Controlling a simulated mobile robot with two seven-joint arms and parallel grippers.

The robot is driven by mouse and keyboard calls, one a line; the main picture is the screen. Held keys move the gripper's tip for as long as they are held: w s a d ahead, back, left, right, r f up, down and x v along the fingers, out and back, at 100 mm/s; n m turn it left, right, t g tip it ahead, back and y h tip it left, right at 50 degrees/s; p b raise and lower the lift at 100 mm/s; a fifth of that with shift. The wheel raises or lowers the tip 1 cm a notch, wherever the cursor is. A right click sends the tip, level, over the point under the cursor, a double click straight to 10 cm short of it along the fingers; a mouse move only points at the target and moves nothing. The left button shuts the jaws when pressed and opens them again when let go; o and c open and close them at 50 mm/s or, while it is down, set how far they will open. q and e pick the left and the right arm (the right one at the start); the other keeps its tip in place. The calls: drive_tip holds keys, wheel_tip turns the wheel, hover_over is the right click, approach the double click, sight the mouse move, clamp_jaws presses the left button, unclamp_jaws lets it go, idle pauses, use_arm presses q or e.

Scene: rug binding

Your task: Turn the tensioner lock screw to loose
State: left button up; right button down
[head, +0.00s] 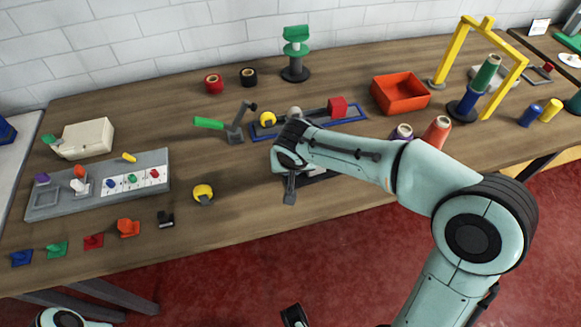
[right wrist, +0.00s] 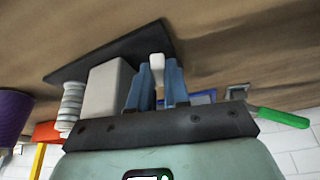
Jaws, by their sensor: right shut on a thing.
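The tensioner shows in the right wrist view as a pale grey block (right wrist: 108,88) on a dark base plate (right wrist: 120,52). In the head view my right wrist hides most of it; an edge of its dark plate (head: 322,178) shows. A small white piece (right wrist: 157,64), which looks like the lock screw, sits between the fingers of my right gripper (right wrist: 160,84). The gripper is shut on it. Whether the screw stands at loose or tight cannot be told.
Behind my right wrist lie a blue-edged tray (head: 348,114) with a red block (head: 337,107) and a green-handled lever (head: 208,123). An orange bin (head: 400,93) stands at right, near cones (head: 436,132). A grey tray (head: 98,185) lies left.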

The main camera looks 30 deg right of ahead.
drive_tip(key=shift+n, duration=0.4)
drive_tip(key=c, duration=1.1)
unclamp_jaws()
